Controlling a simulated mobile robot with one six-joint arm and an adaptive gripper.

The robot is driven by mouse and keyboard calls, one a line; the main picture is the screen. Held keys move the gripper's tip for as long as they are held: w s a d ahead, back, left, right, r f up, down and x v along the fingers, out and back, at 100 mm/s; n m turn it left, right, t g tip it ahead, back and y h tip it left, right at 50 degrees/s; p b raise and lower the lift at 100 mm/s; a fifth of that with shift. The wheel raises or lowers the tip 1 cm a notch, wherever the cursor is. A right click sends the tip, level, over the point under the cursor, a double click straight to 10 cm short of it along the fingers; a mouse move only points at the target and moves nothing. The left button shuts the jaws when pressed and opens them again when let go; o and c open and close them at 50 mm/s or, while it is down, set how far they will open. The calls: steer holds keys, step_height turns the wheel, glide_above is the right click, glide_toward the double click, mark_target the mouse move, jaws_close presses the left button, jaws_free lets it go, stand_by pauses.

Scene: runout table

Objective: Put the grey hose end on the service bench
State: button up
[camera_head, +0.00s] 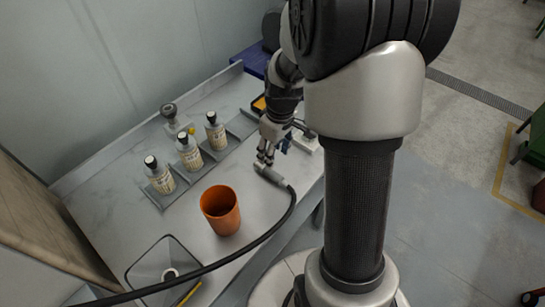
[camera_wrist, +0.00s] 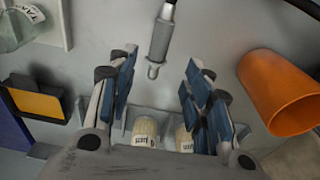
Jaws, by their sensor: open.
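The grey hose end (camera_head: 270,174) lies on the pale grey bench top (camera_head: 185,232), joined to a black hose (camera_head: 255,245). My gripper (camera_head: 264,159) is just above its tip, fingers pointing down. In the wrist view the hose end (camera_wrist: 160,38) has a narrow pale tip directed toward the space between the open fingers of my gripper (camera_wrist: 160,64). The fingers are apart and hold nothing. I cannot tell from these views whether a finger touches the hose end. No second bench surface is clearly identifiable.
An orange cup (camera_head: 221,211) stands near the hose. Several labelled bottles (camera_head: 190,153) stand in grey holders beyond it. A yellow-and-black item (camera_wrist: 34,101) lies beside my gripper. Some bare bench surrounds the hose end.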

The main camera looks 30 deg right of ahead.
steer(key=s+a+r+m+t, duration=0.1)
steer(key=s+a+r, duration=0.15)
steer(key=r, duration=0.35)
steer(key=s+a+r, duration=0.2)
steer(key=a+r, duration=0.2)
steer(key=r, duration=0.2)
steer(key=s+a+r+m+t, duration=0.1)
steer(key=s+a+r, duration=0.2)
steer(key=s, duration=0.4)
steer(key=s+a+r+m+t, duration=0.1)
steer(key=s+a+r+m, duration=0.1)
steer(key=s, duration=0.5)
steer(key=shift+a+r, duration=0.65)
steer(key=shift+a, duration=0.05)
steer(key=shift+w, duration=0.1)
